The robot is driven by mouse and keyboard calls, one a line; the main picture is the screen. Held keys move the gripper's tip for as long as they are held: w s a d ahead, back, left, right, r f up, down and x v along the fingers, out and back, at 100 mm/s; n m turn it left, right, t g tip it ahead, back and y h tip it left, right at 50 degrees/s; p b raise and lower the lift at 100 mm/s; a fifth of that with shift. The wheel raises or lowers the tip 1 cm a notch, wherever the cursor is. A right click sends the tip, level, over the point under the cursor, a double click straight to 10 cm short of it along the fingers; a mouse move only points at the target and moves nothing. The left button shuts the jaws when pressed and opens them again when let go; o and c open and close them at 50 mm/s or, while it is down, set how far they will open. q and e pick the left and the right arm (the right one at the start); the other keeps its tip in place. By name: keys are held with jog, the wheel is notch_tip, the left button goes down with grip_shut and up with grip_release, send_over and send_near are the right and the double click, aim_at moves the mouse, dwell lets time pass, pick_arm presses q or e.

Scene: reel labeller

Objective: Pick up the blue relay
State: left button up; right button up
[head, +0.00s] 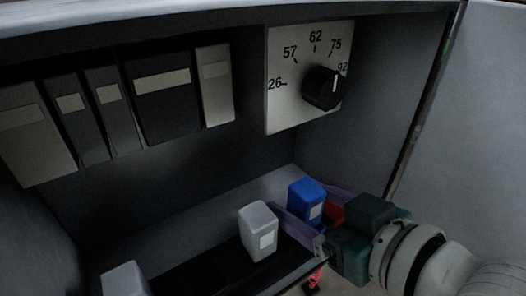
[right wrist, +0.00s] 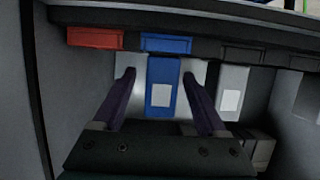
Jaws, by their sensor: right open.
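The blue relay (head: 307,203) stands upright at the right end of a row in the dark cabinet, with a pale label on its front. In the right wrist view the blue relay (right wrist: 162,82) is between the two purple fingers of my right gripper (right wrist: 158,75). The right finger is close beside it, and a wider gap shows on the left. In the head view my right gripper (head: 300,199) reaches in from the right with its fingers apart on either side of the relay. Whether a finger touches it is unclear. My left gripper is not in view.
A white relay (head: 258,231) stands just left of the blue one, and another pale relay (head: 124,281) is further left. A dial knob (head: 322,88) and several grey and black modules (head: 164,95) are above. A red block (right wrist: 95,38) and a blue block (right wrist: 166,44) are behind.

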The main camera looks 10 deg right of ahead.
jog(key=x, duration=0.3)
jog(key=shift+s+b, duration=0.1)
jog(key=shift+b, duration=0.2)
grip_shut()
